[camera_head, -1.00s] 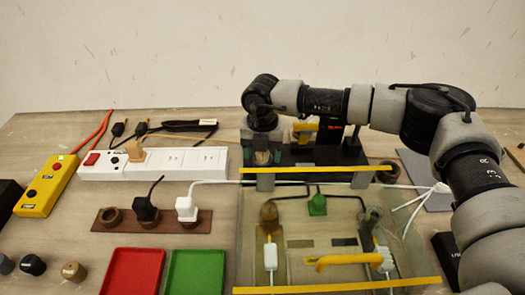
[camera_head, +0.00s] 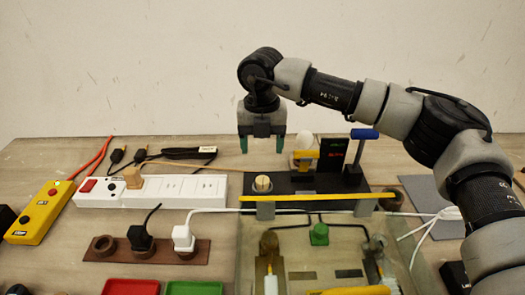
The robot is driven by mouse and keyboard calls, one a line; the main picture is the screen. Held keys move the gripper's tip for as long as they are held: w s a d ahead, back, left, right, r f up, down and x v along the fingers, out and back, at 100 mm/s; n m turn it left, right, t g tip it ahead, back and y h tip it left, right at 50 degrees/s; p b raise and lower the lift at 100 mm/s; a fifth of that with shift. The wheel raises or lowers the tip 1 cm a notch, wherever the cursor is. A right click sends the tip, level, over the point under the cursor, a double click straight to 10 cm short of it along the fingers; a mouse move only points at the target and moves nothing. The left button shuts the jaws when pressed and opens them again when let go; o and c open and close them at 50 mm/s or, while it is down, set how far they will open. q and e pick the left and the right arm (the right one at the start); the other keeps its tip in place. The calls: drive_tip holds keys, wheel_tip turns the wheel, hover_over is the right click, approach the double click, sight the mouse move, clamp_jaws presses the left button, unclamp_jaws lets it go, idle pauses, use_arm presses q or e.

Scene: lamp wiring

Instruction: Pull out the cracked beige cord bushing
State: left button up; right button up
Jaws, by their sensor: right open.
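A short beige cylinder (camera_head: 262,184), which looks like the cord bushing, stands upright in the left part of a black fixture (camera_head: 292,184). Any crack in it is too small to make out. My right gripper (camera_head: 262,149) is open and empty above the cylinder, fingers pointing down, with a clear gap between fingertips and cylinder. A different beige piece (camera_head: 132,178) sits on the white power strip (camera_head: 185,188) at the left. My left gripper is not in view.
The fixture also carries a blue-handled lever (camera_head: 364,134), a dark display (camera_head: 333,153) and a yellow part (camera_head: 305,159). A glass-like box with a yellow edge (camera_head: 310,197) stands in front. A yellow button box (camera_head: 40,212) lies at the far left.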

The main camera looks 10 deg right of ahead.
sight(263, 180)
wheel_tip(263, 180, down, 11)
drive_tip(key=shift+d+r+n+p, duration=0.1)
drive_tip(key=shift+n+p, duration=0.5)
drive_tip(key=shift+n, duration=0.4)
drive_tip(key=c, duration=1.1)
drive_tip(key=shift+r+p, duration=0.3)
drive_tip(key=shift+r, duration=0.4)
drive_tip(key=shift+r+p, duration=1.2)
drive_tip(key=shift+r, duration=1.05)
